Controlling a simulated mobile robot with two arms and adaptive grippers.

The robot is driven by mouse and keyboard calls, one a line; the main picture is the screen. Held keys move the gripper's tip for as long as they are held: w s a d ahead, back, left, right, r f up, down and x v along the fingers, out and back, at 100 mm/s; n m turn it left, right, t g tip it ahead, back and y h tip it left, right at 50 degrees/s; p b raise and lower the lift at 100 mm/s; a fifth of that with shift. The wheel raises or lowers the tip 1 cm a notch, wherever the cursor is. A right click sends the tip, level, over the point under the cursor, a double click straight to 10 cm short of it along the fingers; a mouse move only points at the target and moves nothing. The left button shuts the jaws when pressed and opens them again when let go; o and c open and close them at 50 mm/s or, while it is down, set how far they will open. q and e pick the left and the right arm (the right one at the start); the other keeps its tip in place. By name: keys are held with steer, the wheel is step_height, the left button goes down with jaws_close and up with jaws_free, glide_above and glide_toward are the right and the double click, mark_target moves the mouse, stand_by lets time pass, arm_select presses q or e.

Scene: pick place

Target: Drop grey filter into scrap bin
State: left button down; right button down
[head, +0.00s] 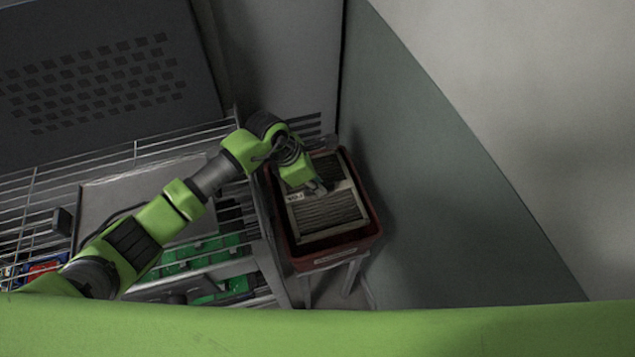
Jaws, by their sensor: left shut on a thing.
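The grey filter (330,212) is a pleated panel with a pale frame. In the head view it lies within the outline of the red scrap bin (314,262), and I cannot tell how far it sits below the rim. My left gripper (318,187) is over the middle of the filter and shut on it. The gripper and wrist hide part of the filter's left side. The bin stands on a light-legged stand right of the shelf. My right gripper is not in view.
A wire shelf rack (130,160) with a grey tray and green parts (205,252) stands left of the bin. A grey-green wall panel (420,180) rises close on the bin's right. A dark perforated box (100,80) is at upper left.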

arm_select(q)
steer(key=shift+f, duration=0.1)
steer(key=c, duration=2)
jaws_free()
steer(key=v, duration=1.2)
